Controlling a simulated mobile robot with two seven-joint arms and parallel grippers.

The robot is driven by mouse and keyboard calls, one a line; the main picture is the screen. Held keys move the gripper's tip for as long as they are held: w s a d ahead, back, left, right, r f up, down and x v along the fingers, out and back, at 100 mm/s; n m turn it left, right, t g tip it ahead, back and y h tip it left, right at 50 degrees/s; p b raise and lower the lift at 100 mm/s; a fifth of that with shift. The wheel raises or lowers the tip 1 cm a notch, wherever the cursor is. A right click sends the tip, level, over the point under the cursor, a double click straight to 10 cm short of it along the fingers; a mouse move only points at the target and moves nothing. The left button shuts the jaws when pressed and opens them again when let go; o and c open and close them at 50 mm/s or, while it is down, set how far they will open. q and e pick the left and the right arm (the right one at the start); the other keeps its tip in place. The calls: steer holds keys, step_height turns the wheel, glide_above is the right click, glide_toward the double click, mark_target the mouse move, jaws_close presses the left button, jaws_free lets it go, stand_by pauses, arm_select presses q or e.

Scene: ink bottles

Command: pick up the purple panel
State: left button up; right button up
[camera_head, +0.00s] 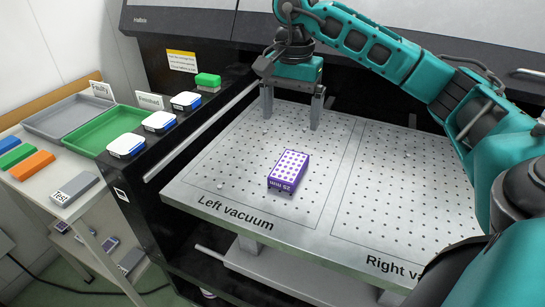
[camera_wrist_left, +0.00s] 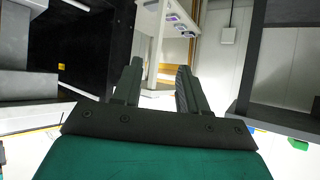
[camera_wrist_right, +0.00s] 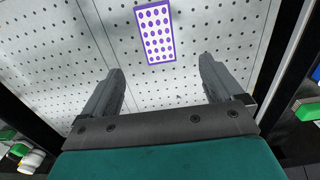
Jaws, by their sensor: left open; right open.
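The purple panel (camera_head: 288,171) is a small box with a white dotted top. It lies on the left vacuum area of the perforated plate (camera_head: 250,205). My right gripper (camera_head: 292,122) is open and empty, its fingers pointing down over the back of that area, behind the panel. In the right wrist view the panel (camera_wrist_right: 154,31) lies ahead of the open fingers (camera_wrist_right: 160,80), apart from them. My left gripper (camera_wrist_left: 158,80) is open and empty in its wrist view, facing away from the plate. The left gripper is not in the head view.
Left of the plate, a black ledge holds several white-topped blue boxes (camera_head: 160,122) and a green block (camera_head: 208,80). Beyond it are a green tray (camera_head: 108,128), a grey tray (camera_head: 70,115) and coloured blocks (camera_head: 32,164). The right vacuum area (camera_head: 400,200) is bare where visible.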

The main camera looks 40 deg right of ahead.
glide_above(290, 165)
steer(key=f, duration=0.7)
steer(key=shift+w+d+b, duration=0.1)
steer(key=shift+w+b, duration=0.2)
steer(key=shift+b, duration=0.1)
steer(key=shift+f, duration=0.5)
steer(key=shift+s+f, duration=0.15)
steer(key=shift+f, duration=1.05)
steer(key=shift+s+f, duration=0.15)
steer(key=shift+f, duration=1)
arm_select(q)
steer(key=shift+s+d+f, duration=0.2)
steer(key=shift+f, duration=0.5)
arm_select(e)
steer(key=shift+c, duration=0.4)
steer(key=c, duration=1.2)
arm_select(q)
steer(key=r+p, duration=0.1)
steer(key=a+r+p, duration=0.1)
steer(key=p, duration=0.1)
steer(key=shift+s+a+r, duration=0.15)
steer(key=shift+s, duration=0.25)
arm_select(e)
step_height(290, 165, up, 20)
steer(key=shift+r, duration=0.1)
